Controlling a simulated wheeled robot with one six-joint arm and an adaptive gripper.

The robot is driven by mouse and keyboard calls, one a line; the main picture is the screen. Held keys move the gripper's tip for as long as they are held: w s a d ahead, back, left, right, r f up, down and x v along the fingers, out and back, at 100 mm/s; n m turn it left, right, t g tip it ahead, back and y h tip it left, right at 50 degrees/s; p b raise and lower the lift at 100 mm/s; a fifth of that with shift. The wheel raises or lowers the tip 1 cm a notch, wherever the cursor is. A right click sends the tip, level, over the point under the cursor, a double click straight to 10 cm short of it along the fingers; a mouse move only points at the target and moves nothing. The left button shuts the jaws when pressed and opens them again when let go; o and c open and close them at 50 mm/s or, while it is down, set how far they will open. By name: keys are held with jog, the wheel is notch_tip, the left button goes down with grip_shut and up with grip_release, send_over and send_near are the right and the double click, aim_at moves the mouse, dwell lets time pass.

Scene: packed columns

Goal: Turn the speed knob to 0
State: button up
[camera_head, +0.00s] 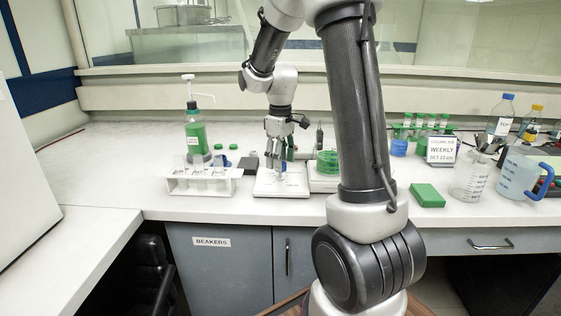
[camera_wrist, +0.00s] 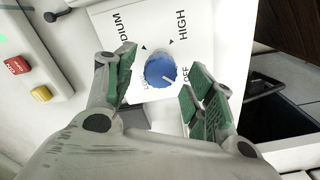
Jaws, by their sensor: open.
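The blue knob (camera_wrist: 160,68) is on the white face of a device (camera_wrist: 106,20) in the wrist view. Black labels around it read MEDIUM, HIGH, OFF and a partly hidden LOW; no 0 shows. A white line on the knob points to the lower right, near OFF. My gripper (camera_wrist: 161,82) is open, its green-padded fingers on either side of the knob; whether they touch it I cannot tell. In the head view my gripper (camera_head: 279,152) hangs over the white device (camera_head: 265,187) on the bench.
A panel with a red button (camera_wrist: 17,65) and a yellow button (camera_wrist: 41,94) lies left in the wrist view. A green box (camera_head: 427,195) lies farther right.

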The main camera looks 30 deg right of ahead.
notch_tip(320, 180, up, 11)
dwell(0.3)
dwell(0.5)
jog(key=s+a+m+t, duration=0.2)
jog(key=s, duration=1)
jog(key=s+a+r+m+t, duration=0.1)
jog(key=s+a+m+t, duration=0.1)
jog(key=s, duration=0.9)
jog(key=shift+s+a+r+m, duration=0.2)
jog(key=shift+s+a+m, duration=0.2)
jog(key=shift+a+m, duration=0.3)
